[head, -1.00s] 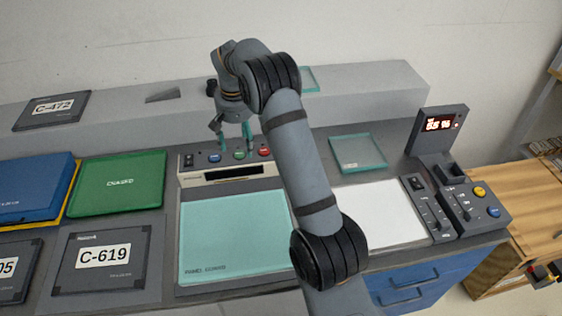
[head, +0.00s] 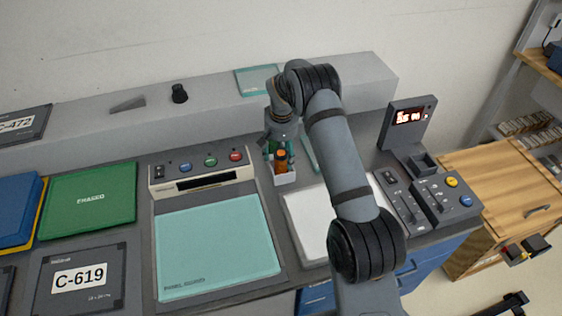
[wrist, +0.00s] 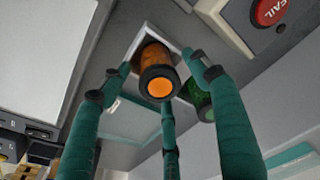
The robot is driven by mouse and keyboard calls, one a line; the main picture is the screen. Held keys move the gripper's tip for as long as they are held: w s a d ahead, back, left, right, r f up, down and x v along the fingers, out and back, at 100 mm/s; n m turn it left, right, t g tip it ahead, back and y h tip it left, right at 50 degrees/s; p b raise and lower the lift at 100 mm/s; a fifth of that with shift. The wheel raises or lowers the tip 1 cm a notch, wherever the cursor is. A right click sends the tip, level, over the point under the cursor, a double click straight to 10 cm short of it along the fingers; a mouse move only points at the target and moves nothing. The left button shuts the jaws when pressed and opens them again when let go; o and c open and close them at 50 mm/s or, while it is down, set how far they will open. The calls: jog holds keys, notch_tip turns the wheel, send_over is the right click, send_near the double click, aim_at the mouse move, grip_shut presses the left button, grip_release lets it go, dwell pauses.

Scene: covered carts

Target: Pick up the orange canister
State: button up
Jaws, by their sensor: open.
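The orange canister (head: 281,164) has a dark cap and stands in a small white holder (head: 286,179) on the cart, right of the button panel. In the wrist view the orange canister (wrist: 154,56) is close ahead, its orange-centred black cap facing me. My gripper (head: 279,148) is over the holder; in the wrist view its teal fingers (wrist: 160,76) are spread around the canister's end, open. I cannot tell whether any finger touches it. A green canister (wrist: 202,104) is beside it, partly behind the right finger.
A button panel (head: 203,167) is just left of the holder; its red FAIL button (wrist: 275,10) is near the fingers. A white plate (head: 307,222) lies in front. A display unit (head: 408,125) stands right.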

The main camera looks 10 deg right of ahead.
jog(key=shift+c, duration=0.3)
jog(key=shift+r, duration=0.1)
jog(key=c, duration=1.1)
jog(key=shift+c, duration=0.8)
